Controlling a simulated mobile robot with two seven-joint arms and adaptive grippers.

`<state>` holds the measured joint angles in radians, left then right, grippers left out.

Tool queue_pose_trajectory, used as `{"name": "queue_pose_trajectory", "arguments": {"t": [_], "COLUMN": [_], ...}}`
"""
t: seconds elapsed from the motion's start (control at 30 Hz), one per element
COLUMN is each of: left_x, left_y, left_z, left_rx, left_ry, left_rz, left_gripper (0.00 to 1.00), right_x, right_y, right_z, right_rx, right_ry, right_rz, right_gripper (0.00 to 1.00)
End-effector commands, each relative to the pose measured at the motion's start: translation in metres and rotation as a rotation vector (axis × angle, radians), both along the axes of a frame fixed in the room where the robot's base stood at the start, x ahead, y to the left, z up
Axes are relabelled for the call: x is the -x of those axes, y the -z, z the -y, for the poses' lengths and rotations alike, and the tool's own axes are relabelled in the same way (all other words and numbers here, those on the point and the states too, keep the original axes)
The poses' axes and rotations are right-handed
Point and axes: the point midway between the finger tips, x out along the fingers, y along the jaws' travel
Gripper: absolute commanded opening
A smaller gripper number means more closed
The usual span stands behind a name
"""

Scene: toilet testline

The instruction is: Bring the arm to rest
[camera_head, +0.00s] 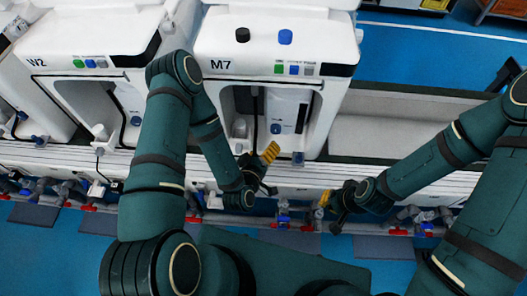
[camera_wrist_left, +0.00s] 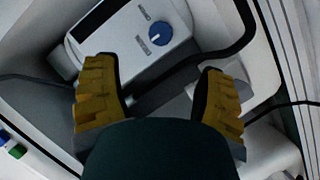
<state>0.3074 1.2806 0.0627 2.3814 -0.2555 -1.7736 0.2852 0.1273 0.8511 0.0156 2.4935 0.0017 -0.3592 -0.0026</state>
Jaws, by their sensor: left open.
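My left gripper (camera_head: 264,160) has yellow ribbed fingers and is in front of the open bay of the white unit marked M7 (camera_head: 272,50). In the left wrist view, its two fingers (camera_wrist_left: 160,100) stand apart with nothing between them. Beyond them is a white box with a blue knob (camera_wrist_left: 160,34) and a dark hose (camera_wrist_left: 205,62). My right gripper (camera_head: 326,202) is in front of the white bench edge, right of the left gripper. Only a little yellow shows at its tip, and its fingers are too small to tell their opening.
Another white unit marked W2 (camera_head: 80,45) stands to the left. A row of valves and pipes with red handles (camera_head: 290,226) runs below the bench. Black and blue caps (camera_head: 285,37) sit on top of M7. An empty white trough (camera_head: 395,140) is at the right.

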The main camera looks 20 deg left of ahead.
Motion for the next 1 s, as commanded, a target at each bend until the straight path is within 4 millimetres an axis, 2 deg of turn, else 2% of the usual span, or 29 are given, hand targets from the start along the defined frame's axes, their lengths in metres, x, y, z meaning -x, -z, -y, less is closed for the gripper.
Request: {"name": "queue_pose_trajectory", "arguments": {"t": [0.7, 0.87, 1.0], "left_x": [0.003, 0.003, 0.012], "left_y": [0.000, 0.009, 0.019], "left_z": [0.001, 0.008, 0.015], "left_rx": [-0.009, -0.063, -0.132], "left_ry": [0.013, 0.094, 0.210], "left_rz": [-0.016, -0.135, -0.308], "left_gripper": [0.71, 0.71, 0.71], "right_x": [0.000, 0.000, 0.000], "right_y": [0.000, 0.000, 0.000], "right_z": [0.000, 0.000, 0.000], "right_rx": [0.000, 0.000, 0.000], "right_ry": [0.000, 0.000, 0.000], "right_rz": [0.000, 0.000, 0.000], "right_gripper": [0.00, 0.00, 0.00]}}
